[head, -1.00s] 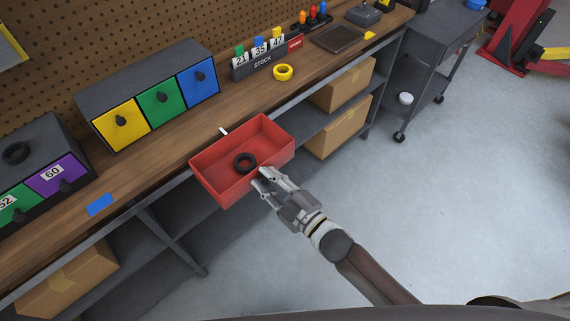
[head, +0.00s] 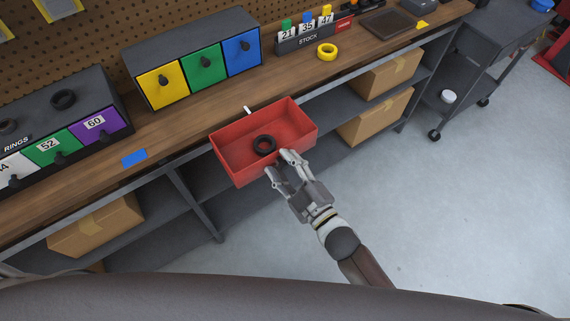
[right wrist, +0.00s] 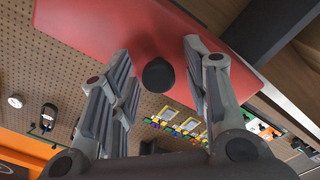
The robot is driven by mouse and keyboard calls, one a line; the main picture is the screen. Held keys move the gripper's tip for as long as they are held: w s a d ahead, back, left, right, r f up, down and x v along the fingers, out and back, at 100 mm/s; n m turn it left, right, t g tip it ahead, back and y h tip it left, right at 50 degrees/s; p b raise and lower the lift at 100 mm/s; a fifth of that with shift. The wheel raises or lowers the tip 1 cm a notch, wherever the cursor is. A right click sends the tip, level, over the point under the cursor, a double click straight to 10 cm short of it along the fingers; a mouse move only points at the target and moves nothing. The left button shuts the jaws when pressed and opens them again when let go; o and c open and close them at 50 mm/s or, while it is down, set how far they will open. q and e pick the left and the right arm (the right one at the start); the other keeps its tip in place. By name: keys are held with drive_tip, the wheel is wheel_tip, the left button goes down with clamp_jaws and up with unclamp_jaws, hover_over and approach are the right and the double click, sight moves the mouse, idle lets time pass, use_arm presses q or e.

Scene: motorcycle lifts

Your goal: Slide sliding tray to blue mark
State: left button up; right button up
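The blue mark (head: 134,158) is on the bench top, left of the tray with a gap between. My right gripper (head: 280,164) is at the tray's front wall, fingers apart. In the right wrist view the tray's red front (right wrist: 110,25) fills the top, and a dark round knob (right wrist: 158,74) lies between the open fingers; contact cannot be told. My left gripper is not in view.
Drawer boxes with yellow, green and blue fronts (head: 205,65) and a labelled ring box (head: 70,115) stand at the back of the bench. A yellow ring (head: 327,52) lies farther right. The bench strip (head: 175,133) between tray and blue mark is clear.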

drive_tip(key=shift+s+d, duration=0.1)
drive_tip(key=shift+d, duration=0.05)
drive_tip(key=v, duration=1.1)
drive_tip(key=shift+s+d, duration=0.2)
drive_tip(key=shift+s, duration=0.05)
